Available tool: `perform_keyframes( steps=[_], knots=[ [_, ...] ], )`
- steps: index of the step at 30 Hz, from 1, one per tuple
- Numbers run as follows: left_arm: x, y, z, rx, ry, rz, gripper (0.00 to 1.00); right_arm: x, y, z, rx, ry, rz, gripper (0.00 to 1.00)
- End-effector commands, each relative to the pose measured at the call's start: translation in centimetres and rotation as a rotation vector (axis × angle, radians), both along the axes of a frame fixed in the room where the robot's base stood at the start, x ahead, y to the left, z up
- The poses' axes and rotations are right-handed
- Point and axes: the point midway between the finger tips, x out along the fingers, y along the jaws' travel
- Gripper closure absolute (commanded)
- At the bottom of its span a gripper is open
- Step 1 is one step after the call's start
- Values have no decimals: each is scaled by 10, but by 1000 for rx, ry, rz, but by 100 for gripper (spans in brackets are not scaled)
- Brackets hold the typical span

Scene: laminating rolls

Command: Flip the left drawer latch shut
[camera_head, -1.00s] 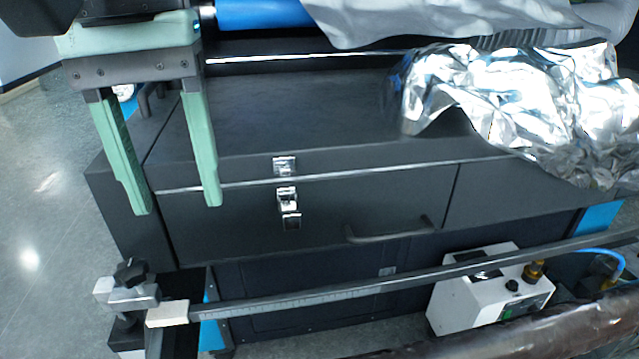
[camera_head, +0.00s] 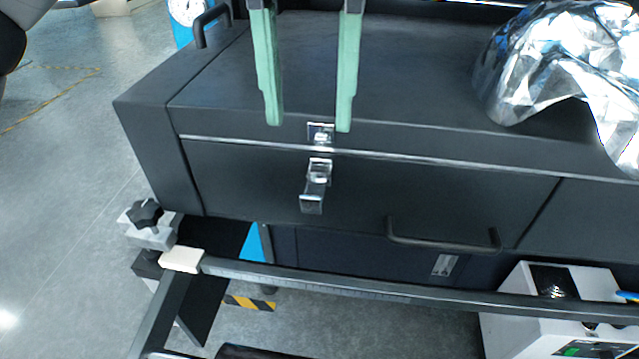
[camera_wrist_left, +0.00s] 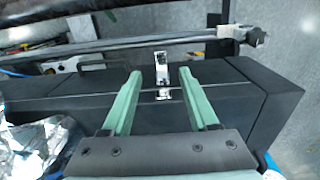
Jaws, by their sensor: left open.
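The left drawer latch (camera_head: 316,182) is a small shiny metal piece on the dark drawer front, below the seam. Its lever hangs down and juts outward, apart from the catch plate (camera_head: 320,133) above the seam. My left gripper (camera_head: 308,126) is open and empty above the latch, its two green fingers pointing down with the catch plate between and just below their tips. In the left wrist view the latch (camera_wrist_left: 161,68) shows beyond and between the open fingertips (camera_wrist_left: 160,74). I cannot tell how far the tips are from the machine's surface. My right gripper is not in view.
A black drawer handle (camera_head: 443,243) is right of the latch. A grey rail (camera_head: 380,290) runs across in front, with a black knob (camera_head: 145,213) at its left end. Crumpled silver foil (camera_head: 560,60) lies on the machine top at the right.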

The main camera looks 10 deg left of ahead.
Motion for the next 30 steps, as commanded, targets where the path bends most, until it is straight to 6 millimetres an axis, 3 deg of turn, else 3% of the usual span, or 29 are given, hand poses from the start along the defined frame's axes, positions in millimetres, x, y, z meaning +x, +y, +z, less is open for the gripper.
perform_keyframes(
  steps=[1,9,15,29,30],
  knots=[
    [0,0,-14,0,3,-2,40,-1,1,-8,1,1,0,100],
    [0,0,-70,0,4,-3,40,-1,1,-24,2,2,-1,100],
    [0,0,-97,-1,2,-1,40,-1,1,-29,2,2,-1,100],
    [0,0,-108,-1,-1,2,40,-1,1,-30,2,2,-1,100],
    [0,0,-108,-1,-1,2,43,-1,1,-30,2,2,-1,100]
  ],
)
